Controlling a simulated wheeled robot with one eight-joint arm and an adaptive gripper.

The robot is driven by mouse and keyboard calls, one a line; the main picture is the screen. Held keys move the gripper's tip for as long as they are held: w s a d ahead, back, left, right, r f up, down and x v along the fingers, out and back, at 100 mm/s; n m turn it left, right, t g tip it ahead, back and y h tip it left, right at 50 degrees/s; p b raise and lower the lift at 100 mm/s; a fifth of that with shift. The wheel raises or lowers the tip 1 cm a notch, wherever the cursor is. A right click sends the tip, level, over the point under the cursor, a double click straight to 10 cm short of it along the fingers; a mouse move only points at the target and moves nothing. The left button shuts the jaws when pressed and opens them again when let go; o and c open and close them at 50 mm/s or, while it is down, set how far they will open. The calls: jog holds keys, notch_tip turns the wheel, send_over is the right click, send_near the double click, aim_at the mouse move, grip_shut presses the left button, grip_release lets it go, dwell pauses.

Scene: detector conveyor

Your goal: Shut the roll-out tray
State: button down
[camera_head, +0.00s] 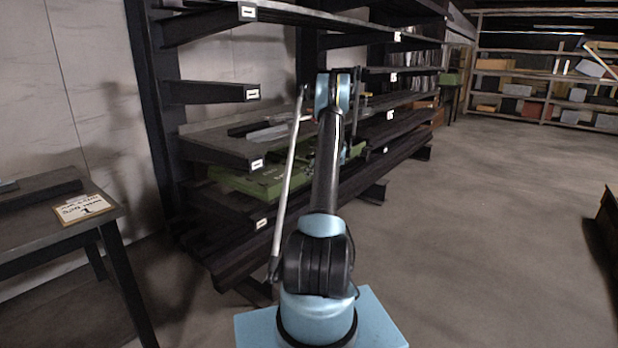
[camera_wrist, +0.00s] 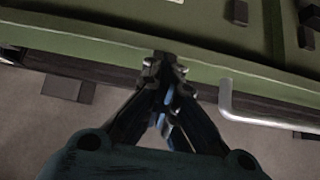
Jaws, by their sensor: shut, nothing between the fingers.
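The roll-out tray (camera_head: 255,184) is green and sits on a lower level of the dark rack, sticking out beyond the shelf above it. In the wrist view its green front wall (camera_wrist: 80,40) crosses the picture, with several dark pieces inside. A pale bar handle (camera_wrist: 268,122) is on that front, to the right of my fingers. My gripper (camera_wrist: 165,68) is shut and empty, its fingertips at the tray's front wall. I cannot tell whether they touch it. In the head view my arm hides part of the tray and my fingertips.
The dark rack (camera_head: 215,92) has labelled shelves above and below the tray. A dark table (camera_head: 62,235) with a sign (camera_head: 84,209) stands at the left. Open floor (camera_head: 480,230) lies to the right, and stocked shelving (camera_head: 545,75) stands at the back.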

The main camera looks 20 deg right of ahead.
jog(key=shift+w+a, duration=0.2)
jog(key=shift+a, duration=0.05)
jog(key=shift+s+d, duration=0.15)
jog(key=shift+s, duration=0.15)
jog(key=s+d+f+v, duration=0.1)
jog(key=v, duration=1.1)
jog(key=shift+s+d+f, duration=0.2)
jog(key=shift+s+d, duration=0.05)
jog(key=shift+s, duration=0.05)
